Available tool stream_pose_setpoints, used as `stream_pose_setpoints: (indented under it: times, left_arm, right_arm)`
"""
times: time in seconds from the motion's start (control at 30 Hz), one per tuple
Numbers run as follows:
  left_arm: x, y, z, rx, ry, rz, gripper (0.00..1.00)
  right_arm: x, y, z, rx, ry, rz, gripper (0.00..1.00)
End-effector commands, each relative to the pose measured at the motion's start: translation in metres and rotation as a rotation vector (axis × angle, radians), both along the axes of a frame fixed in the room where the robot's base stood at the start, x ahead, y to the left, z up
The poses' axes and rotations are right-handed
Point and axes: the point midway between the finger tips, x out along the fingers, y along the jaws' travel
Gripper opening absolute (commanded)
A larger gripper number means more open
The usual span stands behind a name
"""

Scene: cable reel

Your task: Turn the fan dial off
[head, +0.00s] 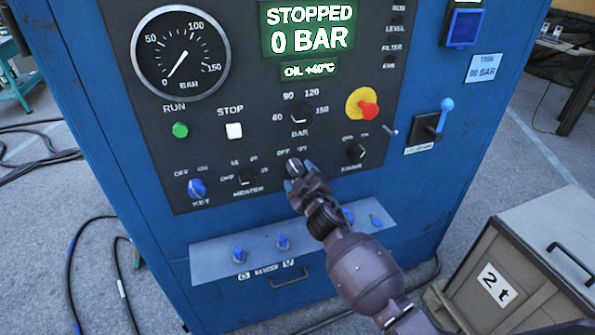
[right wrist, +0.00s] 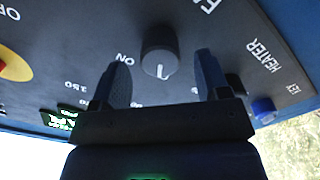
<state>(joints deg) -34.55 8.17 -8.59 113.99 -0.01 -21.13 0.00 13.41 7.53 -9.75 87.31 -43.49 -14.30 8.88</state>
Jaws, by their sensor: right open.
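The dial in front of my right gripper is a dark round knob (head: 294,166) under small OFF and ON labels on the dark control panel (head: 330,75). In the right wrist view the knob (right wrist: 160,52) shows a white mark facing the picture's lower edge, with ON to its left. A label starting with F is cut off at the top. My right gripper (head: 299,177) is open, its fingers on either side of the knob in the right wrist view. I cannot tell whether they touch it. My left gripper is not in view.
Close by are the heater dial (head: 245,176), the blue key switch (head: 197,188), another dark dial (head: 356,152), the bar dial (head: 300,115) and a red emergency button (head: 368,110). A shelf (head: 215,262) juts out below. The display (head: 308,28) reads STOPPED, 0 BAR.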

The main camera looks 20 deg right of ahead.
Motion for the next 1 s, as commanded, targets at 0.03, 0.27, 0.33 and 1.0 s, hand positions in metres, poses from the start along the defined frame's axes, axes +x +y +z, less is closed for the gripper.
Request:
stream_pose_setpoints:
  times: [0.03, 0.27, 0.33, 1.0]
  left_arm:
    - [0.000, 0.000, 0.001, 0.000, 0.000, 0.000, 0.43]
    - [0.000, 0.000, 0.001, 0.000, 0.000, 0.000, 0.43]
    - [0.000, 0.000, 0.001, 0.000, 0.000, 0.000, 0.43]
    - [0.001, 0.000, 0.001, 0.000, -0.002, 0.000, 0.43]
  right_arm:
    - [-0.011, -0.001, -0.001, -0.001, 0.001, 0.000, 0.69]
    - [-0.050, -0.002, -0.001, -0.001, 0.001, 0.000, 0.69]
    - [-0.060, -0.002, -0.001, -0.001, 0.001, 0.000, 0.69]
    - [-0.079, -0.003, 0.000, -0.002, 0.000, 0.000, 0.69]
